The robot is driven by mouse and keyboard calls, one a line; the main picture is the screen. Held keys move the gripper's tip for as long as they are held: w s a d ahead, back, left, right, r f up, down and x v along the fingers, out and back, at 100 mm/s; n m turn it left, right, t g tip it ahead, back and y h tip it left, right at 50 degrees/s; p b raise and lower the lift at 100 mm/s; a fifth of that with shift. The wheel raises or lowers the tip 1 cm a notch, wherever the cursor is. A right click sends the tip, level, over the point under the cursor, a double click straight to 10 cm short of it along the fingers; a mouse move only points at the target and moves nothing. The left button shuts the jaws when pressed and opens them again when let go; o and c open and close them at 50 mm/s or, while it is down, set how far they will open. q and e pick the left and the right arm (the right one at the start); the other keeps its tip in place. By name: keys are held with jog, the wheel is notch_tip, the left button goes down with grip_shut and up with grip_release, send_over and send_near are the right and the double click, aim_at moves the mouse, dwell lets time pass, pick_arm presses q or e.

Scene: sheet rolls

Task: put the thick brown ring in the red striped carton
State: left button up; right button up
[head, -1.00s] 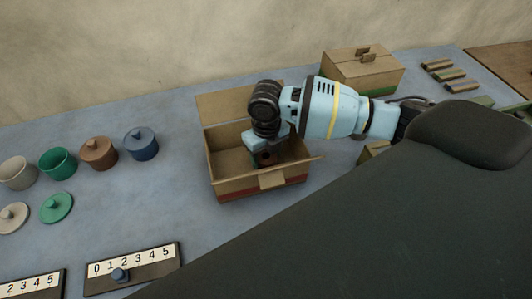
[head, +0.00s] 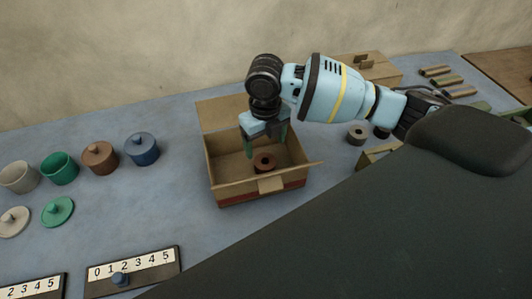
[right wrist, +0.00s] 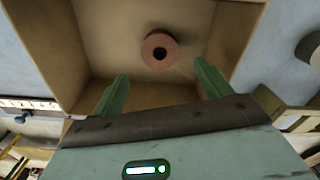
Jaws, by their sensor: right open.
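The thick brown ring (head: 265,162) lies flat on the floor of the open red striped carton (head: 262,200). In the right wrist view the ring (right wrist: 159,50) is inside the carton (right wrist: 85,45), with its dark hole facing up. My right gripper (head: 265,146) is open and empty above the ring, over the carton's opening. Its two green fingers (right wrist: 160,82) are apart and do not touch the ring. My left gripper is not in view.
A grey ring (head: 357,133) lies right of the carton. Several pots (head: 60,167) and lids stand left, with numbered boards (head: 133,268) at the front. The table between is clear.

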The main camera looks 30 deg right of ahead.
jog(key=shift+r, duration=2.25)
